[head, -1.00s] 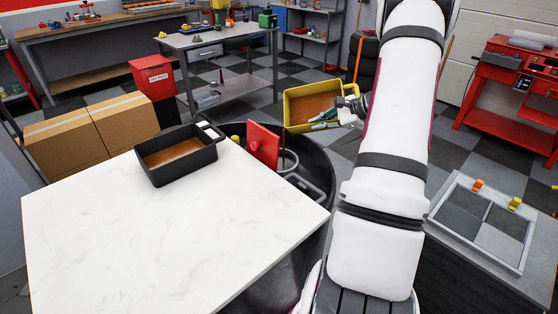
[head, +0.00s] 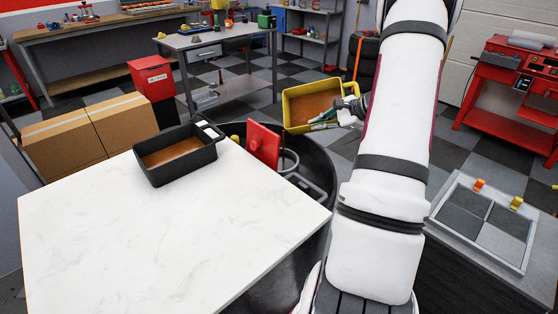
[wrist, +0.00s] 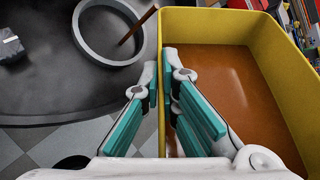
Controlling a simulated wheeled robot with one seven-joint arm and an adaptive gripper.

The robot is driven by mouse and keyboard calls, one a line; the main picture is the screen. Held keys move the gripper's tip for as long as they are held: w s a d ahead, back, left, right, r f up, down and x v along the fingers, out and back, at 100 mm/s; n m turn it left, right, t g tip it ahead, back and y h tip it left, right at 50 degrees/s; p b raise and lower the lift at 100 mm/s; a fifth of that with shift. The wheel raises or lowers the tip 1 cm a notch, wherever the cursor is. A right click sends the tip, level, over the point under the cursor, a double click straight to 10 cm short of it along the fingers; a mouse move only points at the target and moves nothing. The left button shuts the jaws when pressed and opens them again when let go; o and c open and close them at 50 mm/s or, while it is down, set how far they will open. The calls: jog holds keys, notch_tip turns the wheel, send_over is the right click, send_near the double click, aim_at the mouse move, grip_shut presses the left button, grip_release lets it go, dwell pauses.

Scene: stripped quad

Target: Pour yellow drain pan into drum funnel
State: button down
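The yellow drain pan (head: 291,108) holds brown liquid and is in the air beyond the drum, left of my arm. My gripper (head: 338,112) is at its near right side. In the wrist view, the teal-padded fingers of my gripper (wrist: 161,85) straddle the pan's yellow wall (wrist: 160,28), one inside and one outside. The pan looks close to level. The drum funnel (head: 322,160) is a wide dark round basin with a raised red lid (head: 263,146) and a grey ring (head: 289,163). The ring (wrist: 76,35) also shows in the wrist view, left of the pan. My arm hides part of the drum.
A black pan (head: 207,157) with brown liquid sits on the white table (head: 170,240), beside the drum. Cardboard boxes (head: 120,124) and a red bin (head: 152,78) stand at left. A grey tray (head: 470,232) lies at right. Checkered floor is open beyond the yellow pan.

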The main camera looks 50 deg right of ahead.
jog(key=shift+a+f+n+h+b, duration=0.55)
jog(key=shift+h+b, duration=0.25)
jog(key=shift+b, duration=1.65)
dwell(0.5)
jog(key=shift+s+a+r+n+t+h+b, duration=0.1)
jog(key=shift+a+r+n+t+h+b, duration=0.15)
jog(key=shift+n+h+b, duration=0.7)
dwell(0.5)
jog(key=shift+s+a+f+t+h+b, duration=0.1)
jog(key=shift+a+f+t+h+b, duration=0.3)
jog(key=shift+b, duration=2.1)
jog(key=a+f+b, duration=0.1)
jog(key=b, duration=0.3)
jog(key=a+f+n+b, duration=0.1)
jog(key=f+b, duration=0.1)
jog(key=b, duration=0.2)
jog(key=shift+s+h, duration=0.1)
jog(key=shift+h, duration=0.25)
jog(key=shift+a+f+h+b, duration=0.3)
jog(key=shift+f+b, duration=0.15)
jog(key=shift+b, duration=1.95)
